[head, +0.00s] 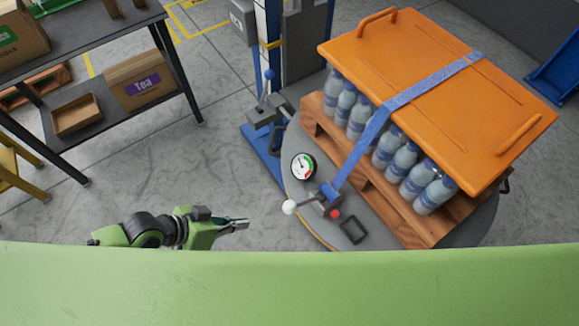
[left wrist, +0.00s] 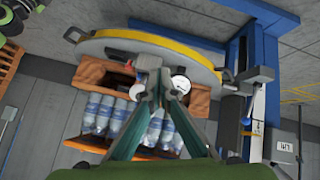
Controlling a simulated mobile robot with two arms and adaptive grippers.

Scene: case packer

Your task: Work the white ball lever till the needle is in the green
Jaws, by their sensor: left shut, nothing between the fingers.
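The white ball (head: 289,207) is on the end of the lever, which juts left from the tensioner (head: 328,201) on the round grey turntable. My right gripper is out of view.
A blue strap (head: 430,82) runs over an orange lid (head: 400,60) on bottles on a wooden pallet (head: 395,210). A blue post stands behind the turntable. A dark shelf with boxes (head: 142,79) is at the left. Open floor lies between shelf and turntable.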

